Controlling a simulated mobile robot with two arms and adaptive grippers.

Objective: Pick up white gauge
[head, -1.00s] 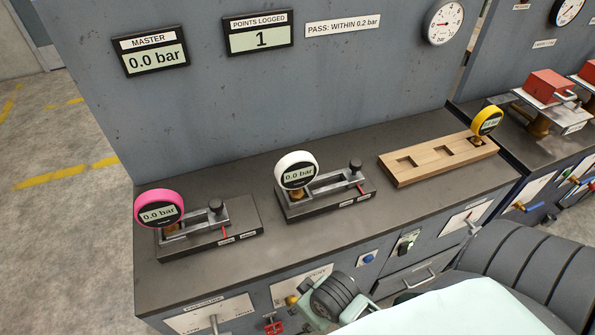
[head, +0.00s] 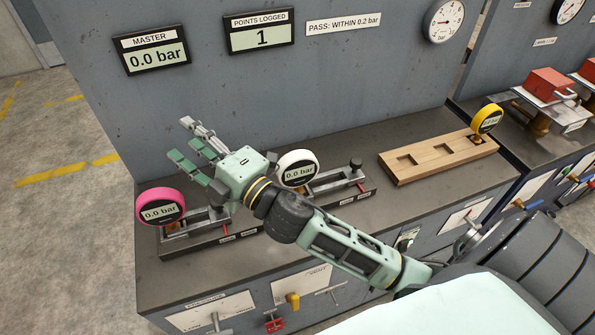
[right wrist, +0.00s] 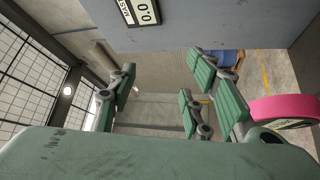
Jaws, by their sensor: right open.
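The white gauge (head: 297,169) reads 0.0 bar and sits upright on its clamp stand (head: 338,184) in the middle of the bench; my right arm partly covers the stand. My right gripper (head: 190,147) is open and empty, raised above the bench between the pink gauge (head: 160,206) and the back panel. It is to the left of the white gauge, fingers pointing left, away from it. The right wrist view shows the open fingers (right wrist: 160,105) with nothing between them, and the pink gauge (right wrist: 290,108) at the right edge. My left gripper is not in view.
The pink gauge sits on a stand (head: 195,235) at the left. A wooden tray (head: 430,163) with empty square recesses holds a yellow gauge (head: 487,119) at the right. The back panel (head: 230,90) rises behind the bench.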

